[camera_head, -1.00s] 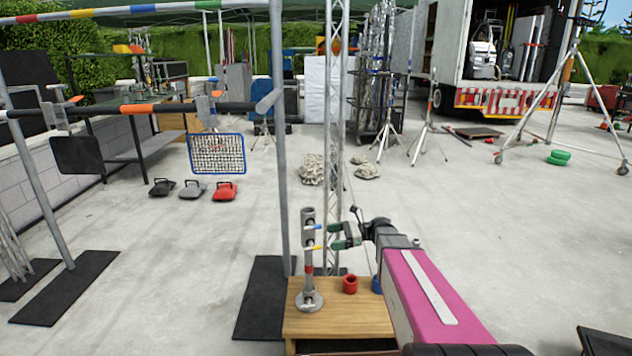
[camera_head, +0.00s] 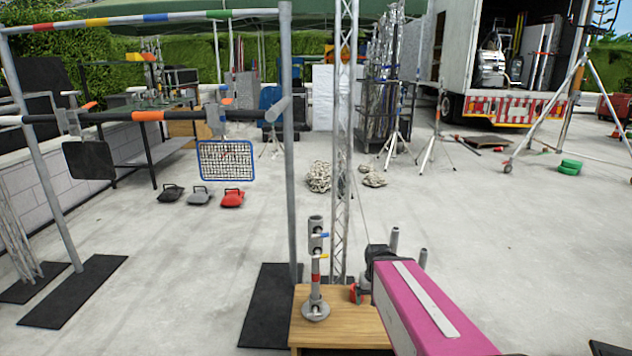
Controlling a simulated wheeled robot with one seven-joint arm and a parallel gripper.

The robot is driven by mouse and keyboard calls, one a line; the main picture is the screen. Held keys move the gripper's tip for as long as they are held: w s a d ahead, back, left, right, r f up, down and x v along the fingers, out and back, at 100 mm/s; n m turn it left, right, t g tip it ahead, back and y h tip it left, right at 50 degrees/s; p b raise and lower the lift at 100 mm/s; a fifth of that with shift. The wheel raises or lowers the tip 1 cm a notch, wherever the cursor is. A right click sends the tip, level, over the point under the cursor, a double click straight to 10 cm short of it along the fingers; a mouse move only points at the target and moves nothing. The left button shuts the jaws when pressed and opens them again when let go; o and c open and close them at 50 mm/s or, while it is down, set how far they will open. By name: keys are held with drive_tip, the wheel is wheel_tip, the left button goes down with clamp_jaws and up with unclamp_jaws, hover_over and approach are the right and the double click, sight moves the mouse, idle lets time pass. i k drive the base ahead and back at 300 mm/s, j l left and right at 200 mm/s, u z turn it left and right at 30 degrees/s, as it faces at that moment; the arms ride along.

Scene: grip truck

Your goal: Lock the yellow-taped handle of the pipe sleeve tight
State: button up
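A grey upright pipe with a sleeve (camera_head: 315,228) stands on a round base on the wooden box. A blue-taped handle (camera_head: 322,236) sticks out to the right of the sleeve. The yellow-taped handle (camera_head: 323,256) sits just below it, also pointing right. A red band marks the pipe lower down. My gripper (camera_head: 372,268) is at the end of my pink arm, to the right of the pipe and apart from both handles. Its fingers are hidden or too unclear to read. Two short grey cylinders stick up beside my wrist.
The wooden box (camera_head: 345,330) has a red ring (camera_head: 354,293) on it, partly covered by my gripper. A grey frame post (camera_head: 289,150) and a lattice truss (camera_head: 342,150) rise close behind the pipe. Open concrete floor (camera_head: 500,240) lies to the right.

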sight(319, 255)
drive_tip(key=k+l+u, duration=0.1)
drive_tip(key=k+u, duration=0.4)
drive_tip(key=u, duration=0.2)
drive_tip(key=k+u, duration=0.35)
drive_tip(key=i+j, duration=0.05)
drive_tip(key=i, duration=0.05)
